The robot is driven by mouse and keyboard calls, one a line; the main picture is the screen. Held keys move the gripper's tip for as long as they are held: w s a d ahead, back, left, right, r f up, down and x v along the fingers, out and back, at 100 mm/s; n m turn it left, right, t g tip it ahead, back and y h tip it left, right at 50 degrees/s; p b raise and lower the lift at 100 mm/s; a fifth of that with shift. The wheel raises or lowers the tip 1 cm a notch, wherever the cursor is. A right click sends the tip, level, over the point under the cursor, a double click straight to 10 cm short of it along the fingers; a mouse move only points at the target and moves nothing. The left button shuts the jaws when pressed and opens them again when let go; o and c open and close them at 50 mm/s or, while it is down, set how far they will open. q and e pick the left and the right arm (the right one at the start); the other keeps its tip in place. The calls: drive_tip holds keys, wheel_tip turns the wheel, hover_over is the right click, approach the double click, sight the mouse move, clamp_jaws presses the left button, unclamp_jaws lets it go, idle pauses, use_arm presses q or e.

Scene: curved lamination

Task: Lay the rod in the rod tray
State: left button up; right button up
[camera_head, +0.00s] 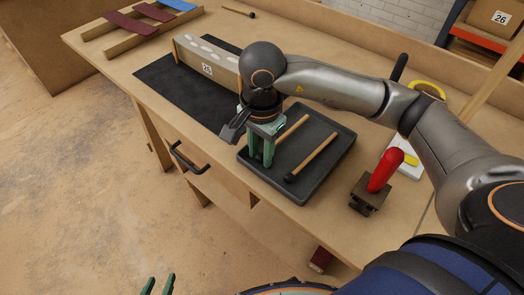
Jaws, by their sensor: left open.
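The rod tray (262,174) is a dark, shallow, rimmed tray near the front edge of the bench. One wooden rod (315,155) with a black end lies in its right part. A second wooden rod (292,130) shows in its left part; its near end is hidden behind my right gripper (262,157). My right gripper points down over the tray's left side with its green fingers at that rod. I cannot tell whether they hold it or whether the rod touches the tray. My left gripper (158,287) is open and empty at the bottom edge, away from the bench.
A third rod (238,11) with a black end lies at the back of the bench. A long curved block (207,65) marked 25 stands on a black mat (170,90) left of the tray. A red-handled tool (383,172) stands right of the tray. A drawer handle (187,160) sticks out in front.

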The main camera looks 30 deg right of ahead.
drive_tip(key=o, duration=0.4)
drive_tip(key=shift+s+f, duration=0.2)
drive_tip(key=shift+f, duration=0.45)
drive_tip(key=shift+o, duration=0.2)
drive_tip(key=shift+g, duration=0.3)
drive_tip(key=shift+s, duration=0.1)
drive_tip(key=shift+c, duration=1)
drive_tip(key=shift+o, duration=1.1)
drive_tip(key=shift+r, duration=0.1)
wheel_tip(320, 180, up, 7)
drive_tip(key=p, duration=0.4)
drive_tip(key=shift+r, duration=0.15)
